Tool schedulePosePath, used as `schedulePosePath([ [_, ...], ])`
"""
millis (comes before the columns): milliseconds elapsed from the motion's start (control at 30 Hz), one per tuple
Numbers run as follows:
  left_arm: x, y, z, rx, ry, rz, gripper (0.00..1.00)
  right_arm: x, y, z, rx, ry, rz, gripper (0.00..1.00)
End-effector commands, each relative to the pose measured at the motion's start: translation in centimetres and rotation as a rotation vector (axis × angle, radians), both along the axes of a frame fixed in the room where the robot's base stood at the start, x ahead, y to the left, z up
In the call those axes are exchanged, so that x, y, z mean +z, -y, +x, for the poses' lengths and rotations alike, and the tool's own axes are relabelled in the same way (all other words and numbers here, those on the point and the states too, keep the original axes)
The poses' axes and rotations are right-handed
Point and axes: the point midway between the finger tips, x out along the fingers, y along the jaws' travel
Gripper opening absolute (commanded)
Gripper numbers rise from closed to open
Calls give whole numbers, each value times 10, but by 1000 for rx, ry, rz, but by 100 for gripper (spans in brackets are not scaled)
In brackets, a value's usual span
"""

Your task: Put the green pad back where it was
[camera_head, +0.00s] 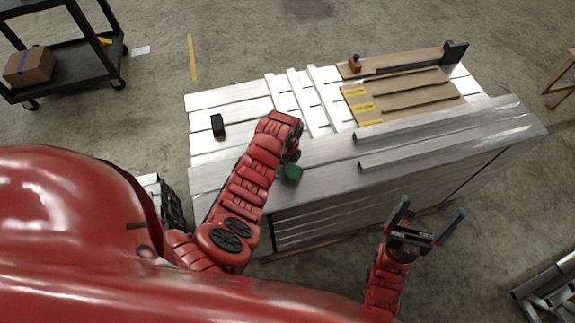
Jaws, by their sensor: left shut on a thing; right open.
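The green pad (292,173) is at the near part of the aluminium trailer bench (320,155), below my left gripper. My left gripper (290,160) is shut on the green pad; its fingers are mostly hidden by the wrist. I cannot tell whether the pad touches the metal surface. My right gripper (428,222) is open and empty, off the near side of the bench, with its fingers pointing up in the picture.
A black block (218,126) lies on the left slats. Aluminium profiles (440,126) lie on the right side. A brown board (400,92) with yellow labels is behind them, and a small orange-red object (355,64) stands at the back. A cart (70,58) with a cardboard box (29,67) is far left.

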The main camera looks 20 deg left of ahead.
Motion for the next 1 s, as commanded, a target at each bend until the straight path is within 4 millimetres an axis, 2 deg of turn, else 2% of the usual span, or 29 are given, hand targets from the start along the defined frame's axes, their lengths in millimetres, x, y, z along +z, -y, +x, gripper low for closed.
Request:
schedulePosePath([
  [100, -7, 0, -2, 1, -5, 2, 22, 6, 0, 0, 0, 0, 0, 98],
  [500, -13, -1, -1, 1, -1, 2, 22, -1, 0, 0, 0, 0, 0, 98],
  [533, -12, -1, -1, 1, -1, 2, 76, 0, 0, 0, 0, 0, 0, 98],
  [667, -11, -1, -1, 0, -1, 2, 99, 1, 0, 0, 0, 0, 0, 98],
  [867, -11, 0, -1, 0, -1, 1, 100, 1, 0, 0, 0, 0, 0, 98],
  [1000, -5, 0, -1, 0, -1, 1, 100, 8, 0, 0, 0, 0, 0, 98],
])
